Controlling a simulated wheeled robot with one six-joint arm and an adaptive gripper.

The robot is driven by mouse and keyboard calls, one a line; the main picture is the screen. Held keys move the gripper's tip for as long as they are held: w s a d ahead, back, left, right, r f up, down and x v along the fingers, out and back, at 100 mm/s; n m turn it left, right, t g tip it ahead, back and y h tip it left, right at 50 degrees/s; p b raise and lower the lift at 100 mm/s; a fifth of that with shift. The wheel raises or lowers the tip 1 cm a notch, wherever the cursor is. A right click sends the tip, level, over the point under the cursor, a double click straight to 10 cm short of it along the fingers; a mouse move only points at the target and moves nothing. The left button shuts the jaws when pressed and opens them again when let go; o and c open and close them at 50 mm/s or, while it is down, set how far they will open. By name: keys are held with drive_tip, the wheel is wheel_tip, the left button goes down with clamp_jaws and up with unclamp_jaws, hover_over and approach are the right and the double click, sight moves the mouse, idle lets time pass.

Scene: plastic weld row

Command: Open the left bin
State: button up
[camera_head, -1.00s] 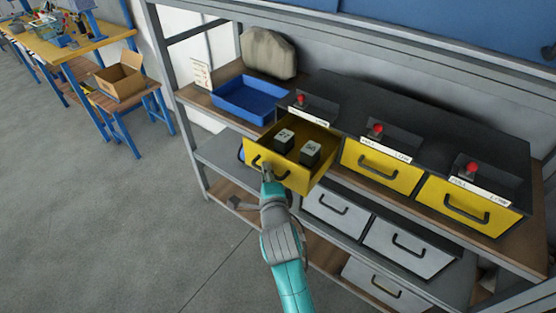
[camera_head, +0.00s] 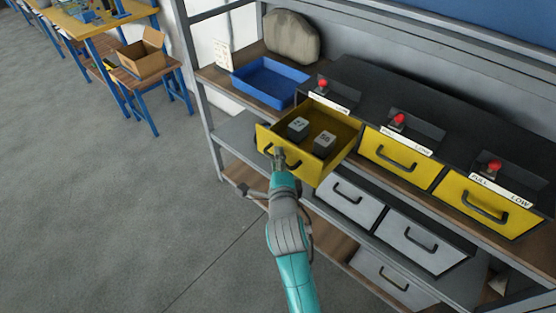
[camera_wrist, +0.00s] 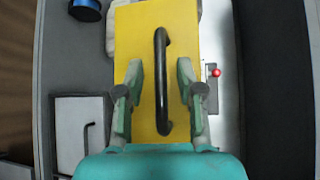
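The left bin (camera_head: 311,174) is a yellow drawer, pulled well out of the black rack in the head view. Two small dark blocks with pale marked tops, a left block (camera_head: 298,129) and a right block (camera_head: 323,144), lie inside it. My gripper (camera_head: 278,158) is at the bin's front, by its dark handle. In the wrist view, the bin's yellow front (camera_wrist: 143,30) faces me and its black handle (camera_wrist: 161,80) runs upright between my gripper's fingers (camera_wrist: 160,82). The fingers stand apart on both sides of the handle, with visible gaps.
A middle yellow bin (camera_head: 396,160) and a right yellow bin (camera_head: 486,205) are shut, with grey drawers (camera_head: 343,198) below. A blue tray (camera_head: 270,82) and a rounded beige object (camera_head: 291,36) sit left on the shelf. The floor (camera_head: 120,200) at left is clear.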

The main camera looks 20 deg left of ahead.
drive_tip(key=shift+s, duration=0.1)
drive_tip(key=v, duration=1.2)
drive_tip(key=s+d+f+n+h, duration=0.1)
drive_tip(key=s+d+f+n, duration=0.3)
drive_tip(key=s+d+f, duration=0.45)
drive_tip(key=s+d+f+n+h, duration=0.25)
drive_tip(key=s+d+n, duration=0.2)
drive_tip(key=d, duration=0.75)
drive_tip(key=s+d+r+n+h, duration=0.1)
drive_tip(key=s+d, duration=0.4)
drive_tip(key=s, duration=0.5)
drive_tip(key=s+d+r+n+h, duration=0.2)
drive_tip(key=s+d+n, duration=0.3)
drive_tip(key=s, duration=0.5)
drive_tip(key=shift+s+d+r+h, duration=0.2)
drive_tip(key=shift+d+r+h, duration=0.1)
drive_tip(key=shift+d+h, duration=0.1)
